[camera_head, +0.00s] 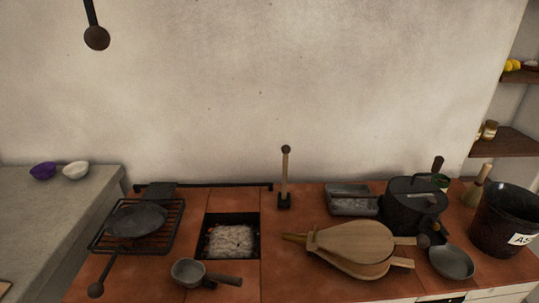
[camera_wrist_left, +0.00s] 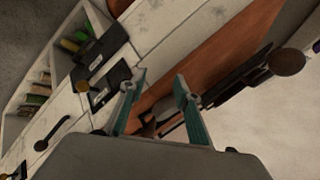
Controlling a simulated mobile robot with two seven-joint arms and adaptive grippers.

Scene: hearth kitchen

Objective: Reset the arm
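My left gripper (camera_wrist_left: 158,84) shows in the left wrist view, with its two teal fingers spread apart. I see nothing held between the fingertips. Behind them is the terracotta hearth top, seen tilted; the gripper looks clear of it. Neither arm nor gripper shows in the head view, and my right gripper is in no view.
The hearth top carries a grate with a dark pan (camera_head: 137,220), a fire pit (camera_head: 231,238), a small saucepan (camera_head: 188,271), bellows (camera_head: 352,245), a lidded pot (camera_head: 412,205) and a black bucket (camera_head: 505,220). A ladle (camera_head: 97,38) hangs at upper left. Shelves stand right.

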